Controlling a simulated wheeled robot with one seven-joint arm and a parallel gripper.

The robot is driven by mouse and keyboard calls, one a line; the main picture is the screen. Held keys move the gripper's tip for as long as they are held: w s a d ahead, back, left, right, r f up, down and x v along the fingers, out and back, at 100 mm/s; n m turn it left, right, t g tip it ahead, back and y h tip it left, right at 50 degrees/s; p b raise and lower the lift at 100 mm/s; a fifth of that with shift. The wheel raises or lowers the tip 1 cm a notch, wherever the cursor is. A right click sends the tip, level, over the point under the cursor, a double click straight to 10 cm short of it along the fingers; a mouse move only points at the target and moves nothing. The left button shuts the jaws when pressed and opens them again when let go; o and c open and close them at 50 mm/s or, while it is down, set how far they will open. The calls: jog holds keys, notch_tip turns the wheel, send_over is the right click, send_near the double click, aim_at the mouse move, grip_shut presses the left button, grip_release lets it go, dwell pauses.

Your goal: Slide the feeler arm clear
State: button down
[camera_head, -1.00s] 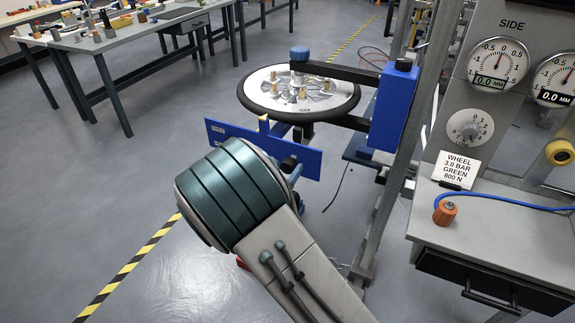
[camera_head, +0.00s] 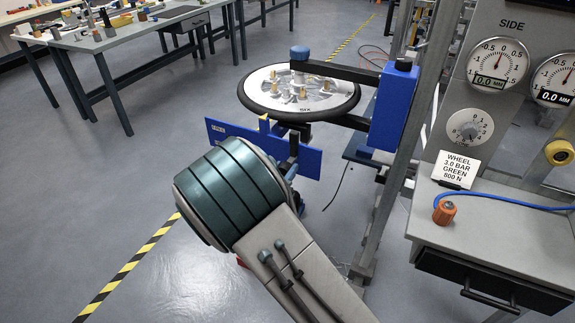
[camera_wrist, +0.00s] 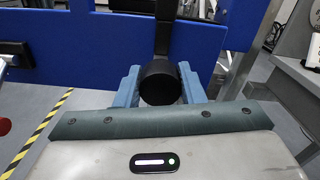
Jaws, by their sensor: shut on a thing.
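In the wrist view, my gripper (camera_wrist: 160,88) has its two blue fingers closed on either side of a round black knob (camera_wrist: 159,82). A black bar (camera_wrist: 163,30) rises behind the knob, in front of a blue panel (camera_wrist: 100,40); I take knob and bar for the feeler arm. In the head view, a dark upright piece (camera_head: 293,147) stands in front of the same blue panel (camera_head: 232,135), below the wheel (camera_head: 300,92). My arm hides most of the gripper there.
The wheel lies flat in its stand, beside a blue housing (camera_head: 392,108) and a grey post (camera_head: 390,190). A gauge panel (camera_head: 478,125) and bench with an orange knob (camera_head: 445,212) stand at right. Open floor (camera_head: 110,190) lies at left, with a striped line.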

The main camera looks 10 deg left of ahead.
jog(key=shift+v, duration=1.05)
jog(key=c, duration=1.2)
grip_release()
jog(key=shift+f, duration=0.1)
jog(key=shift+c, duration=0.2)
jog(key=o, duration=0.3)
jog(key=shift+s+a, duration=0.15)
jog(key=shift+s, duration=0.05)
jog(key=shift+w, duration=0.1)
jog(key=v, duration=1.3)
jog(key=shift+s+b, duration=0.4)
jog(key=shift+b, duration=0.05)
